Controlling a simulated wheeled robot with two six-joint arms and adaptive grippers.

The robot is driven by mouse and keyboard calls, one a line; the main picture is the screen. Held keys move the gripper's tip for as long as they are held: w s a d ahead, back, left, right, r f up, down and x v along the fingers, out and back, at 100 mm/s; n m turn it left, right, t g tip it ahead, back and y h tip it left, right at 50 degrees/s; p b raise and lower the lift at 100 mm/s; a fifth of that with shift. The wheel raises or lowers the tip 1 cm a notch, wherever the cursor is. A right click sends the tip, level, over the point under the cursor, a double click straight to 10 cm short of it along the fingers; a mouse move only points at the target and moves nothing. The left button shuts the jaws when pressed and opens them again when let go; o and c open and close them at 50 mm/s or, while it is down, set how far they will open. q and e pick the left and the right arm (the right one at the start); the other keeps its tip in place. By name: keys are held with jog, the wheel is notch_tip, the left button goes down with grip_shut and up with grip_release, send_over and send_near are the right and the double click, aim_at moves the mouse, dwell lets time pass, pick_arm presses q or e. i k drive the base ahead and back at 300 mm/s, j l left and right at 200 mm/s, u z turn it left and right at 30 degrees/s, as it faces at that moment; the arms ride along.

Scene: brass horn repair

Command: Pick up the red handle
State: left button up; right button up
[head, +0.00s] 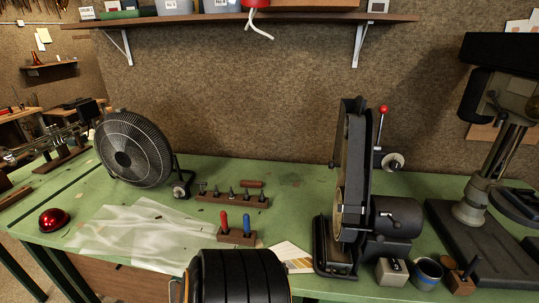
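The red handle (223,221) stands upright in a small wooden block (234,240) on the green workbench (290,192). A blue handle (247,220) stands upright beside it, to its right, in the same block. The lower ends of both are hidden in the block. Neither of my grippers shows in the head view.
A wooden rack (232,199) of several small tools lies behind the block. A fan (135,150) stands left, above clear sheeting (130,233) and a red dome (54,220). A belt sander (350,190) stands right. A black ribbed cylinder (238,276) fills the bottom centre foreground.

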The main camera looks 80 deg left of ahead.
aim_at(223, 218)
jog(key=u, duration=2.8)
